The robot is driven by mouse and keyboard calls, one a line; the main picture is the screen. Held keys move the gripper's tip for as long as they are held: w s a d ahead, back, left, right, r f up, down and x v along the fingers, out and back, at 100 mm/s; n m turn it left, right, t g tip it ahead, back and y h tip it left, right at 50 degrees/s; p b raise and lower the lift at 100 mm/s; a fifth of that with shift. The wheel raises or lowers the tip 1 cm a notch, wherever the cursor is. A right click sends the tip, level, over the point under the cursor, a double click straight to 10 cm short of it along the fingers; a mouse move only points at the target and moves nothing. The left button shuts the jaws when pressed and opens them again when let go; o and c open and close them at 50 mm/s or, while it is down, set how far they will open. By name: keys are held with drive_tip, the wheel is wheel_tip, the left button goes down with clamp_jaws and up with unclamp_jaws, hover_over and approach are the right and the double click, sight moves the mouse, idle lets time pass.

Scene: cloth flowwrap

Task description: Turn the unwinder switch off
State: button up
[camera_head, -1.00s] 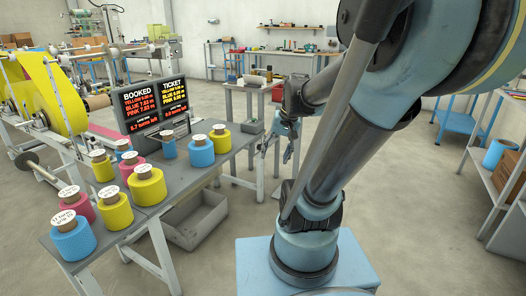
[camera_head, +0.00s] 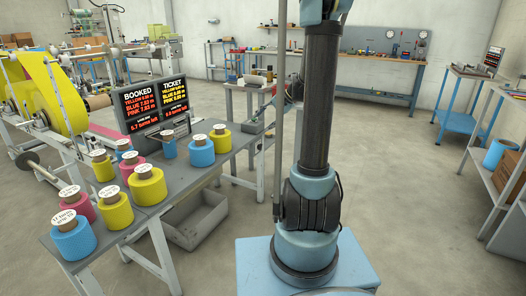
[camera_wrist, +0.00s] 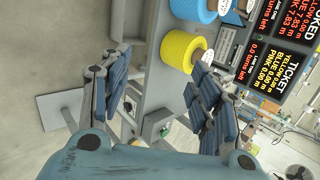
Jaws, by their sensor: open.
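A small grey box with a green part (camera_head: 252,126), which looks like the unwinder switch, sits at the far right end of the grey table (camera_head: 226,164). The same box shows in the wrist view (camera_wrist: 156,125), between my fingers and beyond them. Which way it is set is too small to tell. My gripper (camera_wrist: 162,92) is open and empty, its two ribbed fingers spread on either side of the table end. It appears apart from the box. In the head view my arm partly hides the gripper.
Blue, yellow and pink spools stand along the table; the yellow one (camera_head: 221,138) is nearest the box. A display (camera_head: 152,104) stands behind them, and the machine with yellow film (camera_head: 62,98) is at left. A grey bin (camera_head: 195,220) lies below.

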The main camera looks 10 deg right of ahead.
drive_tip(key=w+d+f+m+t+y, duration=0.15)
drive_tip(key=w+d+f, duration=0.35)
drive_tip(key=w, duration=0.5)
drive_tip(key=w+d+f+m+t+y, duration=0.1)
drive_tip(key=w+d+f+m+y, duration=0.15)
drive_tip(key=w+f, duration=0.55)
drive_tip(key=m+t+y, duration=0.3)
drive_tip(key=m+t, duration=0.1)
drive_tip(key=m, duration=0.1)
approach(261, 147)
drive_tip(key=x, duration=0.9)
drive_tip(key=shift+d+f, duration=0.1)
drive_tip(key=c, duration=1.1)
